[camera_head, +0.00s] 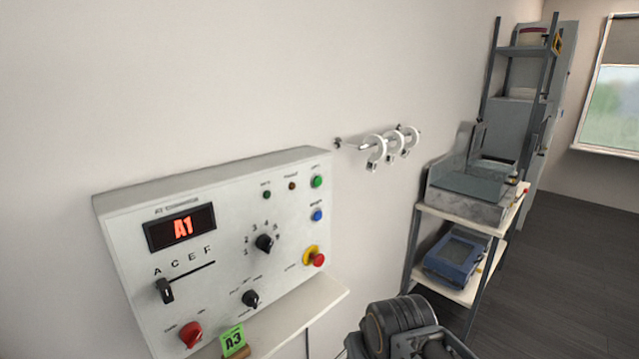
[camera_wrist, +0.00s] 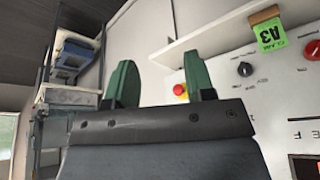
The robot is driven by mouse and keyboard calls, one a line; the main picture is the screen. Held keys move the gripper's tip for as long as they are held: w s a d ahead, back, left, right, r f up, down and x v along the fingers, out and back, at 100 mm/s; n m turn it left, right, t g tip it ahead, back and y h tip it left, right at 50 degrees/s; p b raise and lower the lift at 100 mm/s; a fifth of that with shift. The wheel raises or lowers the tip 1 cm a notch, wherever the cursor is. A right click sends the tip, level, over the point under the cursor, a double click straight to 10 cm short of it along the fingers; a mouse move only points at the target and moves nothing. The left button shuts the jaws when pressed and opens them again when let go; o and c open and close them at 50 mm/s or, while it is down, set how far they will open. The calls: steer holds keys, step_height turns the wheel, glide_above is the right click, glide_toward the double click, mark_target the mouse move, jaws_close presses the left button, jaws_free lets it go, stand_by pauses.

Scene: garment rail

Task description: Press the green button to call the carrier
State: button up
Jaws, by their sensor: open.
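The control panel (camera_head: 215,255) is a white box on the wall, with a lit red display (camera_head: 180,227) reading A1. The green button (camera_head: 317,181) is at the panel's upper right, above a blue button (camera_head: 317,215). I cannot make out the green button in the wrist view. My gripper (camera_wrist: 160,78) is open and empty in the wrist view, with two green fingers apart; the panel (camera_wrist: 285,88) appears tilted beyond and to the right of them. In the head view my dark arm shows at the bottom, below and right of the panel; the fingers are not visible there.
A red stop button on yellow (camera_head: 315,257) sits low on the panel's right. A ledge (camera_head: 300,315) below carries a green A3 tag (camera_head: 233,341). White rings hang on a wall rail (camera_head: 380,143). A shelf rack (camera_head: 465,225) with trays stands right; floor beyond is clear.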

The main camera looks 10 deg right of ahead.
jaws_close()
stand_by(1.4)
